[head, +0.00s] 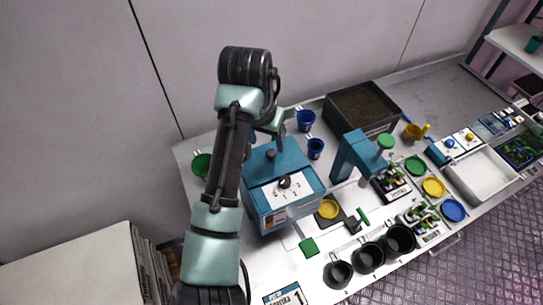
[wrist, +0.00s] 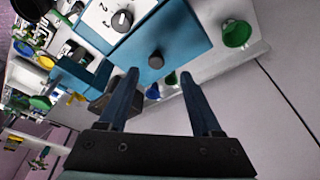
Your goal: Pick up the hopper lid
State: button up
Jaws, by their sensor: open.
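The hopper lid (head: 289,159) is a flat blue plate on top of the blue machine (head: 262,213), with a dark round knob (head: 271,154). In the wrist view the blue lid (wrist: 178,43) and its knob (wrist: 155,60) lie just beyond my fingertips. My gripper (wrist: 159,75) is open and empty, its two dark fingers apart, with the knob appearing between and slightly past the tips. In the head view my arm hangs over the lid's back left side and hides part of the machine. My fingertips are hard to make out there.
A white dial panel (head: 287,188) is on the machine's front. Blue cups (head: 305,120), a green cup (head: 201,164) and a soil-filled dark box (head: 362,108) stand around it. A blue press stand (head: 352,160) is to its right, black cups (head: 400,238) in front. A wall runs behind.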

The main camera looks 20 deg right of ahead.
aim_at(271, 153)
jog(key=shift+d+f+p, duration=0.2)
jog(key=shift+f+p, duration=0.35)
jog(key=shift+p, duration=0.15)
jog(key=p+x, duration=0.1)
jog(key=x, duration=0.3)
jog(key=shift+s+d+f, duration=0.1)
jog(key=shift+s+d, duration=0.05)
grip_shut()
